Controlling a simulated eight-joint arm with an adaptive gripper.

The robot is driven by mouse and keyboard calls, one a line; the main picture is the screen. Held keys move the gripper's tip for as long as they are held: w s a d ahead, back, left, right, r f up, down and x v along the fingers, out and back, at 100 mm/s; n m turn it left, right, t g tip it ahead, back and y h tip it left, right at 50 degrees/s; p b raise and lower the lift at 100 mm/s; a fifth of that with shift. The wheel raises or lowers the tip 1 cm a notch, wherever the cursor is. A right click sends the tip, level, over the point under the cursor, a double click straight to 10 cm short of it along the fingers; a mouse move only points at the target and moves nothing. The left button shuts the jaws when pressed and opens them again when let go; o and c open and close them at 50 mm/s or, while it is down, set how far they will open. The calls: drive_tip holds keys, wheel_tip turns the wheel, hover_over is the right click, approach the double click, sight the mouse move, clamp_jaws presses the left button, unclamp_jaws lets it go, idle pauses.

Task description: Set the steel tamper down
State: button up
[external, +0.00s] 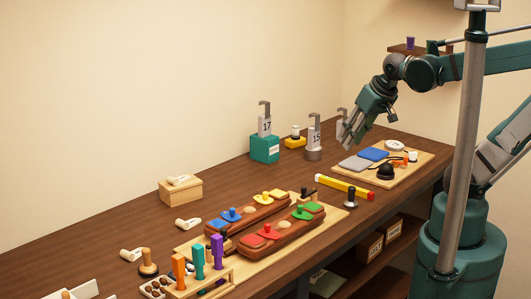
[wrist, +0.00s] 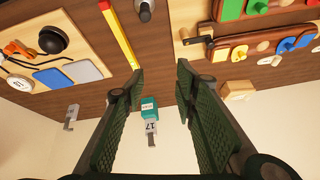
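The steel tamper (external: 350,197) seems to be the small upright piece with a dark top and a pale metal foot. It stands on the bench to the right of the saddle board. In the wrist view it shows at the top edge (wrist: 145,10), partly cut off. My gripper (external: 355,138) is raised above the back of the bench, well apart from the tamper. In the wrist view its two fingers (wrist: 155,85) are spread wide with nothing between them.
A yellow bar (external: 344,187) lies beside the tamper. The saddle board (external: 190,248) is to its left. A board with cloths and a black knob (external: 420,165) is at the right. A teal block marked 17 (external: 265,149) and hooked pieces stand at the back.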

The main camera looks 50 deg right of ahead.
drive_tip(key=shift+r+n+t, duration=0.7)
drive_tip(key=shift+r+n, duration=0.35)
drive_tip(key=shift+n, duration=0.25)
idle(0.5)
